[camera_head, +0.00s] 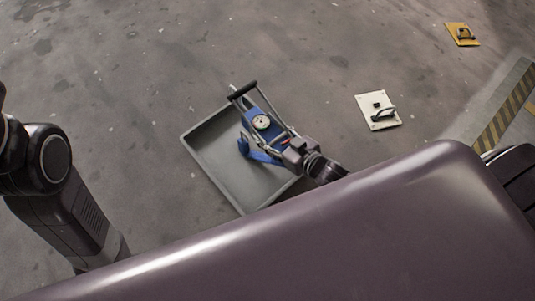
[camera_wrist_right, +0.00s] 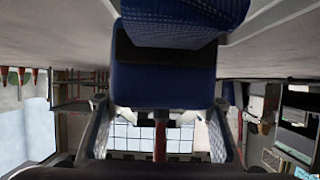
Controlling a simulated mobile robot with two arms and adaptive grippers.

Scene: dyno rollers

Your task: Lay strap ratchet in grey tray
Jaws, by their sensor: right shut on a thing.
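The grey tray (camera_head: 190,140) lies on the floor in the middle of the head view. My right gripper (camera_head: 284,150) reaches in from the right over its right side, shut on a blue piece that I take for the strap ratchet (camera_head: 262,156). In the right wrist view a blue, woven-looking piece (camera_wrist_right: 165,88) fills the space between the fingers. In the head view it overlaps a blue body with a dial, so I cannot tell where one ends, nor whether it touches the tray floor. My left gripper is out of view; only its arm shows at left.
A blue foot-pump-like thing with a round dial (camera_head: 261,122) and a black bar (camera_head: 242,91) is over the tray's upper right. A white plate (camera_head: 366,104) and a yellow plate (camera_head: 455,29), each with a black handle, lie to the right. The floor left of the tray is clear.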

